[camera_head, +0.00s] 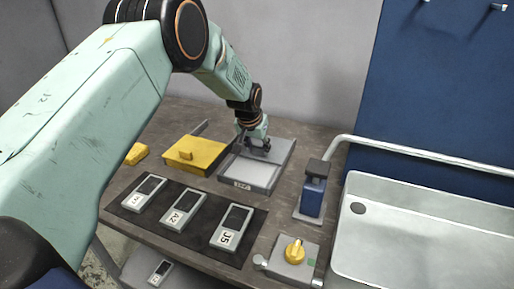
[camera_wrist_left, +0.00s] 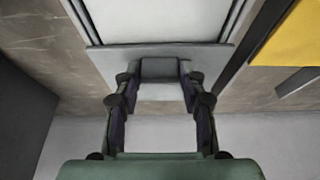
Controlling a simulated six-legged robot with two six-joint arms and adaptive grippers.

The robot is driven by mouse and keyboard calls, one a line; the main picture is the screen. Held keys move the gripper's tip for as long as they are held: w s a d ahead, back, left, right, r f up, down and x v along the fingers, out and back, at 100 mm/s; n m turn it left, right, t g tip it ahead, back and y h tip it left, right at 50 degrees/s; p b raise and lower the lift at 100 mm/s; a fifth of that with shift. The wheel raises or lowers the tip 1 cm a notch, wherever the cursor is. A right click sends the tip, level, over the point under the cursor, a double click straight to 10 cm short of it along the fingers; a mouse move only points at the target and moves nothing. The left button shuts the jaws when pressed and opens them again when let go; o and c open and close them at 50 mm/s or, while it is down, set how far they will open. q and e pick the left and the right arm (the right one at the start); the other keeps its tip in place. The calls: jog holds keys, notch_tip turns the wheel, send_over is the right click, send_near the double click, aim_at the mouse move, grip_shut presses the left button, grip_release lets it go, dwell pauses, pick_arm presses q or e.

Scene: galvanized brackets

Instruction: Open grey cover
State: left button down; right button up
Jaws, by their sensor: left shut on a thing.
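The grey cover (camera_head: 276,151) is a flat grey plate at the back of a grey box (camera_head: 262,187) on the bench. The front part of the box shows a pale interior, not under the cover. My left gripper (camera_head: 257,148) is over the cover, shut on its raised handle. In the left wrist view the two fingers (camera_wrist_left: 158,84) are on either side of the grey handle block (camera_wrist_left: 158,69), and the cover plate (camera_wrist_left: 105,57) lies across the box. My right gripper is not in view.
A yellow-covered box (camera_head: 205,153) stands just left of the grey box. Several labelled devices, one marked J5 (camera_head: 232,228), lie on a dark mat in front. A blue upright device (camera_head: 313,195), a yellow knob (camera_head: 294,252) and a sink (camera_head: 420,235) are to the right.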

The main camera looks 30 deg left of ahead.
pick_arm(q)
jog(key=c, duration=0.8)
grip_release()
jog(key=shift+f, duration=0.1)
jog(key=shift+o, duration=0.2)
jog(key=shift+r, duration=0.45)
jog(key=v, duration=1.1)
jog(key=shift+s, duration=0.15)
jog(key=shift+r, duration=0.15)
